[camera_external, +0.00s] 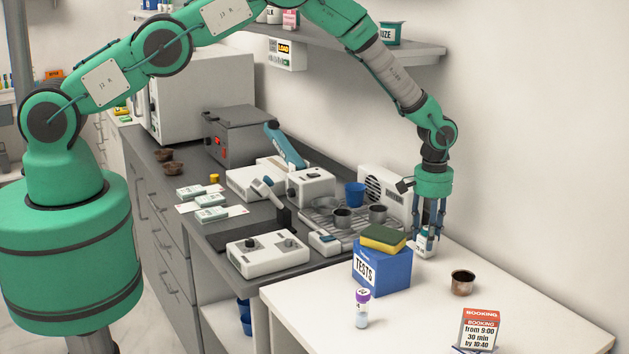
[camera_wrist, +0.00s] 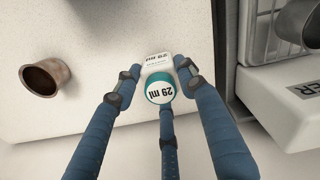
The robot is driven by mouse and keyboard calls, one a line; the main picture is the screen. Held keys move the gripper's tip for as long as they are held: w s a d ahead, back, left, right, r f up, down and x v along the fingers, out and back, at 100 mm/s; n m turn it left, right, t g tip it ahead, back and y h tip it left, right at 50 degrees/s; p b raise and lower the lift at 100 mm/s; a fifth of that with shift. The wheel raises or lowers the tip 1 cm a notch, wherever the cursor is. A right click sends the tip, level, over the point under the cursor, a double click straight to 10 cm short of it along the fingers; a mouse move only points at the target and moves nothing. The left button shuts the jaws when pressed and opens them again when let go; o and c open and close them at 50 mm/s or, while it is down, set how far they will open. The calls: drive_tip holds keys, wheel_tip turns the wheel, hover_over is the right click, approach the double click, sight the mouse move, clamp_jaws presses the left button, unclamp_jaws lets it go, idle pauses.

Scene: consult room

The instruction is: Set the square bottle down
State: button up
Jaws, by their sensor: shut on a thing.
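The square bottle (camera_wrist: 157,66) is white with a teal cap marked "29 ml". It is between the blue fingers of my gripper (camera_wrist: 160,82), which is shut on it. In the external view my gripper (camera_external: 430,228) points straight down over the far edge of the white table (camera_external: 540,300), holding the bottle (camera_external: 424,246) upright. The bottle's base is at or just above the tabletop; I cannot tell whether it touches. The fingers partly hide the bottle.
A blue TESTS box (camera_external: 384,268) with a yellow-green sponge (camera_external: 383,237) on it stands left of the bottle. A brown cup (camera_external: 462,282) is to the right, also in the wrist view (camera_wrist: 42,78). A purple-capped vial (camera_external: 362,308) and a BOOKING sign (camera_external: 479,328) stand nearer the front.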

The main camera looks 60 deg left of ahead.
drive_tip(key=shift+f, duration=0.1)
drive_tip(key=shift+f, duration=0.1)
drive_tip(key=o, duration=1.1)
drive_tip(key=shift+r, duration=0.2)
drive_tip(key=shift+r+b, duration=0.7)
drive_tip(key=shift+r, duration=5.3)
drive_tip(key=shift+r, duration=0.1)
